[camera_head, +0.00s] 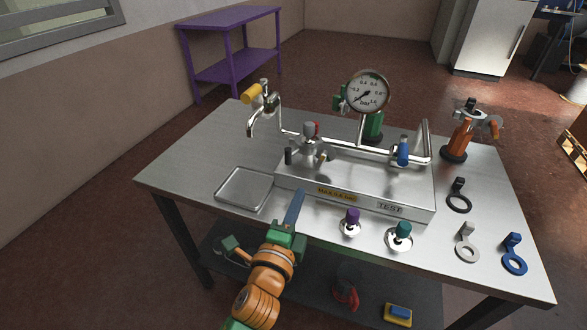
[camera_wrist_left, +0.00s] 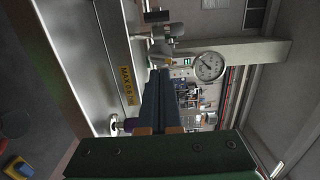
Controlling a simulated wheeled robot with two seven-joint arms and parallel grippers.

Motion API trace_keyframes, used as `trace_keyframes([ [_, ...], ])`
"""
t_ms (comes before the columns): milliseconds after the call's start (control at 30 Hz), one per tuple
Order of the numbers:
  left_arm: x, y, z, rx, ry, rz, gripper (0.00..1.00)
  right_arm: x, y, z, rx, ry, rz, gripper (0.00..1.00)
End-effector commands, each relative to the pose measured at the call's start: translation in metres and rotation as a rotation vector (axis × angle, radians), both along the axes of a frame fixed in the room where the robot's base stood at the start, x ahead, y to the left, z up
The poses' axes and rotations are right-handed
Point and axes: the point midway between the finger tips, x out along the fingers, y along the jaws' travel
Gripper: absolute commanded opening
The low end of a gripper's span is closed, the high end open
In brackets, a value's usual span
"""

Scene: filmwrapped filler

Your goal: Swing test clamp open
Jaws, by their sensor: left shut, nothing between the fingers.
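The steel rig box (camera_head: 360,183) stands on the table, with a yellow label (camera_head: 337,194) and a "TEST" label (camera_head: 390,208) on its front. Which part is the test clamp is not clear. A teal-knobbed fitting (camera_head: 403,231) is below the TEST label; a purple-knobbed fitting (camera_head: 352,217) is to its left. My left gripper (camera_head: 297,206) has its blue fingers shut and empty, near the box's front left corner, left of the purple knob. The wrist view shows its fingers (camera_wrist_left: 158,92) pointing past the yellow label (camera_wrist_left: 127,86). My right gripper is not in view.
A pressure gauge (camera_head: 368,92) rises behind the box. A pipe with a blue-handled fitting (camera_head: 403,152) spans the box's back. A shallow tray (camera_head: 245,188) lies at left. An orange-handled device (camera_head: 463,135) and several ring-shaped pieces, one blue (camera_head: 514,256), occupy the right side.

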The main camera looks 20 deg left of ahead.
Motion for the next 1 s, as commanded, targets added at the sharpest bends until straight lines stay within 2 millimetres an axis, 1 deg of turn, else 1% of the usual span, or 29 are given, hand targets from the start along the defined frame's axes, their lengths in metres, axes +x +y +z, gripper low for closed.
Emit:
trace_keyframes([
  [200,0.045,0.005,0.002,-0.003,-0.001,0.002,0.00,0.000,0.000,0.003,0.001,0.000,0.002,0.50],
  [433,0.094,0.010,0.000,-0.007,0.001,0.002,0.00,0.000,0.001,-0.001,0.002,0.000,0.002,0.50],
  [533,0.093,0.030,0.002,-0.002,0.004,0.003,0.00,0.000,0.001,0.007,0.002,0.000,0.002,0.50],
  [600,0.095,0.039,0.001,-0.003,0.004,0.003,0.00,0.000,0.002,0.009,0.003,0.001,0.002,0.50],
  [700,0.096,0.046,0.000,-0.005,0.003,0.002,0.00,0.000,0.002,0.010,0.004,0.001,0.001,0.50],
  [1000,0.096,0.049,-0.001,-0.008,0.003,0.001,0.00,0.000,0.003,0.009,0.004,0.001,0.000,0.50],
])
